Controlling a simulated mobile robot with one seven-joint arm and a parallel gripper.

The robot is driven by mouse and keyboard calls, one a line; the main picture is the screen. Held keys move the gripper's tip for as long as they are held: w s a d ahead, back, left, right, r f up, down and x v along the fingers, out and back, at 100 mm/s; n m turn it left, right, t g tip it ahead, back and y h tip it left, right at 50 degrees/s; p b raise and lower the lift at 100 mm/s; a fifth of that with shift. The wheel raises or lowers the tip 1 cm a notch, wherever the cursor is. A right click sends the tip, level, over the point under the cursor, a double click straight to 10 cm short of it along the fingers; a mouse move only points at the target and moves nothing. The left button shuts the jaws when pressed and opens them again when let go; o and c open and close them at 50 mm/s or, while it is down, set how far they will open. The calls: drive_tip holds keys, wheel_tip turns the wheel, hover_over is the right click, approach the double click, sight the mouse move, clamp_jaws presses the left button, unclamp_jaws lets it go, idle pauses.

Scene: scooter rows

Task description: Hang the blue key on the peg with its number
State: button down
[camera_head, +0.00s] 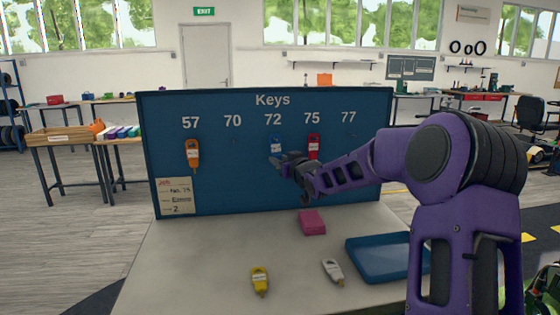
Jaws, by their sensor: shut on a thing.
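The blue key (276,145) is upright against the dark blue key board (235,180), just below the number 72. Its label is too small to read. My gripper (279,161) is shut on the blue key's lower part, in front of the board. The peg under 72 is hidden, so I cannot tell whether the key touches it. An orange key (193,155) hangs under 57 and a red key (314,146) under 75. No key shows under 70 or 77.
A yellow key (260,280) and a white key (332,271) lie on the light table (200,270). A pink block (311,222) and a blue tray (385,273) are also there. A paper note (175,196) is on the board's lower left. The table's left part is clear.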

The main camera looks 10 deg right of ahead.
drive_tip(key=c, duration=0.5)
unclamp_jaws()
